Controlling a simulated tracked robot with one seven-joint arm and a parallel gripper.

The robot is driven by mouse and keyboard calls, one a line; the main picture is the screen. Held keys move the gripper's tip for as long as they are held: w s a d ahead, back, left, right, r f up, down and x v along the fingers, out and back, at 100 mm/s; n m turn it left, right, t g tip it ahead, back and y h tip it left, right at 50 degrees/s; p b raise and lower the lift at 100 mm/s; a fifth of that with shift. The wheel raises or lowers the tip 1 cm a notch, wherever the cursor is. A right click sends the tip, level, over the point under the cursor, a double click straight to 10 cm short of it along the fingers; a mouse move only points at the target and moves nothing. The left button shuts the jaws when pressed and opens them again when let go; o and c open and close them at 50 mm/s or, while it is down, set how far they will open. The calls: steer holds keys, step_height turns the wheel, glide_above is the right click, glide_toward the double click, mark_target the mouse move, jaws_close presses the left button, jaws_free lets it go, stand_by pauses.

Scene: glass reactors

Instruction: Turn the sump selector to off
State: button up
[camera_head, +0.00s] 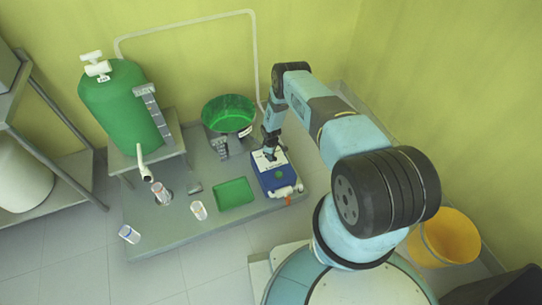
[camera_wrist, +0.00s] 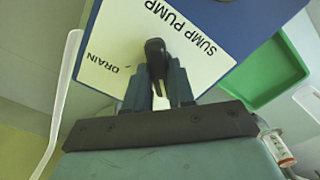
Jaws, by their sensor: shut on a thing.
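The sump selector is a black knob (camera_wrist: 155,58) on a white plate (camera_wrist: 110,50) marked "SUMP PUMP" and "DRAIN". The plate sits on the top of a blue box (camera_head: 279,183), which also shows in the wrist view (camera_wrist: 250,30). My gripper (camera_wrist: 160,82) is shut on the knob, with one finger on each side of it. In the wrist view the knob's rounded end points up the picture, between the two words. No "off" mark is readable, and my fingers cover part of the plate. In the head view my gripper (camera_head: 270,152) reaches down onto the plate and hides the knob.
A green tray (camera_head: 234,193) lies left of the blue box. A green basin (camera_head: 228,115) stands behind it. A large green tank (camera_head: 122,105) is on a stand at left. Small glass vessels (camera_head: 198,210) stand near the platform's front. A yellow bucket (camera_head: 445,238) is at right.

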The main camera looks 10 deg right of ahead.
jaws_close()
steer(key=shift+m, duration=0.3)
steer(key=m, duration=0.3)
steer(key=shift+m, duration=2.5)
steer(key=o, duration=0.6)
jaws_free()
